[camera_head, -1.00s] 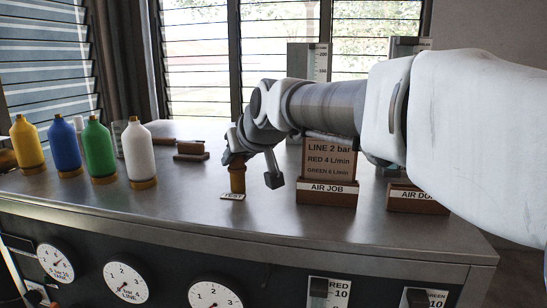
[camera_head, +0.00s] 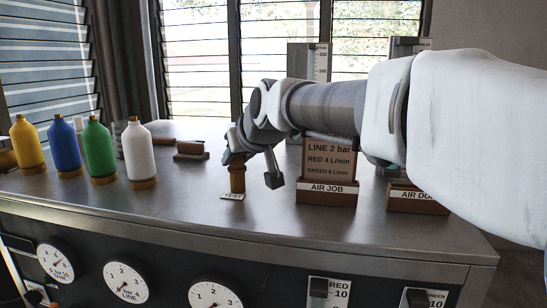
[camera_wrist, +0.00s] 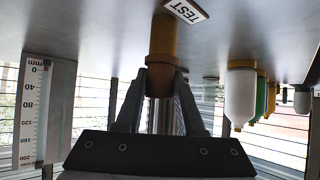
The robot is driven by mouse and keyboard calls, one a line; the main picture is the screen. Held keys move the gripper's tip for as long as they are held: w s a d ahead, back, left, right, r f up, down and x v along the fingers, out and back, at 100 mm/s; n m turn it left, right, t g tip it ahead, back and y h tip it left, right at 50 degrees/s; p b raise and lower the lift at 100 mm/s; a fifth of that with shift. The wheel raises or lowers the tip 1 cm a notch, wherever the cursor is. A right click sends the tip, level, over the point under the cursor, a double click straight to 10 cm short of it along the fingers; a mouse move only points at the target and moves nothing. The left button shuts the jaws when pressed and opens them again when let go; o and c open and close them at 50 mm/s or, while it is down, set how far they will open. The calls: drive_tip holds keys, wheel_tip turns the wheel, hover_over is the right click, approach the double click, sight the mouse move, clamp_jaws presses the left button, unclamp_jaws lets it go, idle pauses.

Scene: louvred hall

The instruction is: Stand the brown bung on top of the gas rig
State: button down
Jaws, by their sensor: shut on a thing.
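The gas rig is a bench with a grey metal top (camera_head: 330,228) and a dark front with gauges. My gripper (camera_head: 236,157) is low over the middle of the top, pointing down. It is shut on the brown bung (camera_head: 237,180), which is upright just behind a white TEST label (camera_head: 232,197). In the wrist view, which is upside down, the bung (camera_wrist: 162,62) has a darker collar between my fingers (camera_wrist: 160,100) and a lighter amber body. Its far end appears to meet the rig top beside the label; I cannot tell for certain whether it touches.
Yellow (camera_head: 27,145), blue (camera_head: 64,148), green (camera_head: 98,150) and white (camera_head: 138,152) bottles stand at the left. An AIR JOB stand (camera_head: 327,190) is right of my gripper. Another brown stand (camera_head: 415,200) is further right. The front middle of the top is clear.

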idle(0.4)
drive_tip(key=shift+r+p, duration=2.55)
drive_tip(key=shift+r, duration=0.95)
drive_tip(key=shift+s+f, duration=0.1)
drive_tip(key=shift+s, duration=0.1)
